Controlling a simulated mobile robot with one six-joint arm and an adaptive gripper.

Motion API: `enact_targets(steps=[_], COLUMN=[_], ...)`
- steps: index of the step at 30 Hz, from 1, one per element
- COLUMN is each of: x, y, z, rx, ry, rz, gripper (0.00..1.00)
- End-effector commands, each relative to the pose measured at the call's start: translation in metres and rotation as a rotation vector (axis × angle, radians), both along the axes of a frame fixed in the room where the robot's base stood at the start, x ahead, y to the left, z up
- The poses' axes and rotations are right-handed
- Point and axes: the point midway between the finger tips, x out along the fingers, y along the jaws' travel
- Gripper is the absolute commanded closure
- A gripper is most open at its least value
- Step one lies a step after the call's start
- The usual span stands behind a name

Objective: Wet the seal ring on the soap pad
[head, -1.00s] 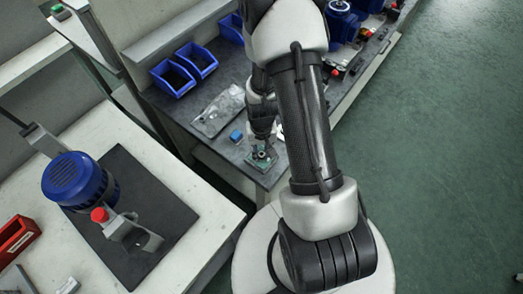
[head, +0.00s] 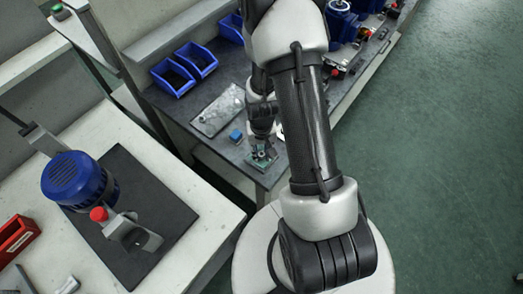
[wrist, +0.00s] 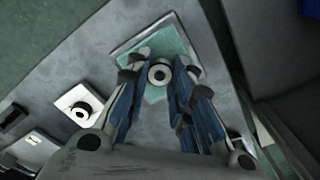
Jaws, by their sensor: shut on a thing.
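The soap pad (wrist: 146,45) is a flat green square in a pale tray, lying on the dark bench top. It also shows in the head view (head: 261,159) near the bench's front corner. My gripper (wrist: 158,82) is shut on the seal ring (wrist: 159,74), a small pale ring with a dark centre at the fingertips. The ring is over the near part of the pad; I cannot tell whether it touches it. In the head view my gripper (head: 262,148) points down at the pad, and the ring is not distinguishable there.
A white square plate with a dark-centred round part (wrist: 80,111) lies beside the pad. A small blue block (head: 235,135) and a grey tray (head: 217,112) are close by. Blue bins (head: 172,78) stand behind. A blue motor (head: 78,181) sits on the left bench.

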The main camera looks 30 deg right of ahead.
Motion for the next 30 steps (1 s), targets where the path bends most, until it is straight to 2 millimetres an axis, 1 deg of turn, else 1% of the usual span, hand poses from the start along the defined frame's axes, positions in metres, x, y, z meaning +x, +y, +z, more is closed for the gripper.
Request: enact_targets(steps=[4,8,30], x=[-0.001,-0.002,-0.001], y=[0.0,0.0,0.0], z=[-0.002,0.002,0.061], rx=[0.001,0.001,0.0], ry=[0.004,0.004,0.001], rz=[0.0,0.0,0.0], gripper=[0.98,0.98,0.98])
